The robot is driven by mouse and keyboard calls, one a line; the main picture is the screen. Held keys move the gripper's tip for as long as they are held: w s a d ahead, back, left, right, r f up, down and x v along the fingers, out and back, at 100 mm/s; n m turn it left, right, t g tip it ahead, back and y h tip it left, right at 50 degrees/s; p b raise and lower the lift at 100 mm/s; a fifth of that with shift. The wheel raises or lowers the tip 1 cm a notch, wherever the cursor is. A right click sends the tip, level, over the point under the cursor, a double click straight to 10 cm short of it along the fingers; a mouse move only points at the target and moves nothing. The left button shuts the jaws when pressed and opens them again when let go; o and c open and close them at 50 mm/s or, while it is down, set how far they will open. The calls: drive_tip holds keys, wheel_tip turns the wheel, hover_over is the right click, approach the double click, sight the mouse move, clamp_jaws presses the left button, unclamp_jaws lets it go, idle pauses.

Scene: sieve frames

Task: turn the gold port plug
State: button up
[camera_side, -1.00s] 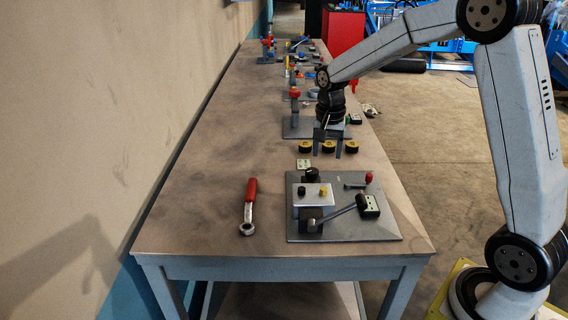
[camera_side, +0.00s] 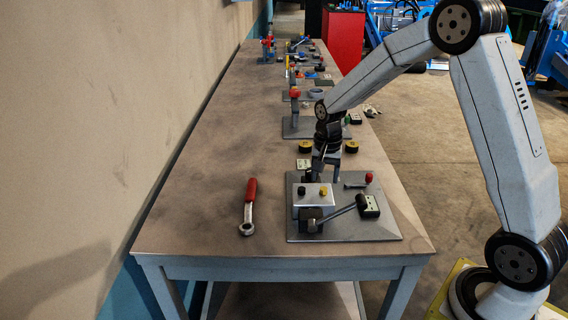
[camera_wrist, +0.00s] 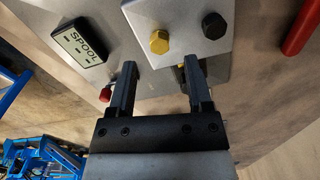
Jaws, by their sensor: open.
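The gold port plug (camera_side: 323,191) sits on top of the light grey block (camera_side: 313,205) on the near fixture plate. In the wrist view the gold plug (camera_wrist: 159,42) shows as a hexagonal head, with a black plug (camera_wrist: 214,25) beside it. My gripper (camera_side: 325,179) is over the back of the block, pointing down, just behind the gold plug. In the wrist view my gripper (camera_wrist: 160,66) is open and empty. Its two fingers are apart, and the gold plug lies beyond the tips, roughly centred between them. Neither finger visibly touches it.
A lever (camera_side: 340,212) crosses the plate in front of the block. A red knob (camera_side: 369,177) and a SPOOL label block (camera_wrist: 80,43) are on its right. A red-handled wrench (camera_side: 248,205) lies left. Yellow-and-black discs (camera_side: 306,147) and other fixtures stand behind.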

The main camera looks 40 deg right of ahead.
sight(323, 188)
drive_tip(key=shift+f, duration=1.85)
clamp_jaws()
